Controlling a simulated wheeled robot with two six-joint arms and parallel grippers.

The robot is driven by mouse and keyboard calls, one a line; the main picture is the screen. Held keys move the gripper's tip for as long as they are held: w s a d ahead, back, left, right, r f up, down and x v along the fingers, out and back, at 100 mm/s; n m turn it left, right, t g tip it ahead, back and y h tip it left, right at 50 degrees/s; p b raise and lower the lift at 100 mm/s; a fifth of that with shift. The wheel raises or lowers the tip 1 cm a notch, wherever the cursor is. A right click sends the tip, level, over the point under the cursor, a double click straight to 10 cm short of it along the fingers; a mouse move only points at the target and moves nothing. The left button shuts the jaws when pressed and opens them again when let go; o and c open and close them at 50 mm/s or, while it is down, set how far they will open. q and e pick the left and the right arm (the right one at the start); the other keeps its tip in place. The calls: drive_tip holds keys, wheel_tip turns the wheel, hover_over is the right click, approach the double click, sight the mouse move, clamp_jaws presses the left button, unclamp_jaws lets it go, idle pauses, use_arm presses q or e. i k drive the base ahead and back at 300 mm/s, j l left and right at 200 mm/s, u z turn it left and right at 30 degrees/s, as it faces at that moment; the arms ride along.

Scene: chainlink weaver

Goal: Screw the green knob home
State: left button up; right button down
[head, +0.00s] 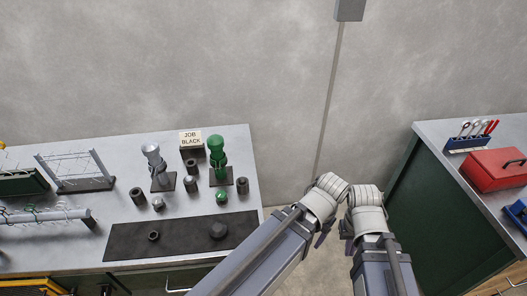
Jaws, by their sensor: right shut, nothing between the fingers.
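A green knob (216,146) with a rounded top stands upright on a dark base plate (231,181) near the back right of the left bench. A small green ball-like piece (222,196) sits in front of it. Whether the knob is fully seated cannot be told from here. My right gripper (347,231) is shut and empty, over the gap right of the bench and well away from the knob. My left gripper (322,238) is mostly hidden behind its own wrist, also off the bench's right edge; its jaws cannot be made out.
A grey knob-like piece (151,153) stands left of the green one, with several dark cylinders around. A "JOB BLACK" sign (190,138) stands behind. A dark mat (180,242) lies in front. A second bench at right holds a red toolbox (497,169) and a tool rack (468,144).

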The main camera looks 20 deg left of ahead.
sight(220, 195)
drive_tip(key=u, duration=1.3)
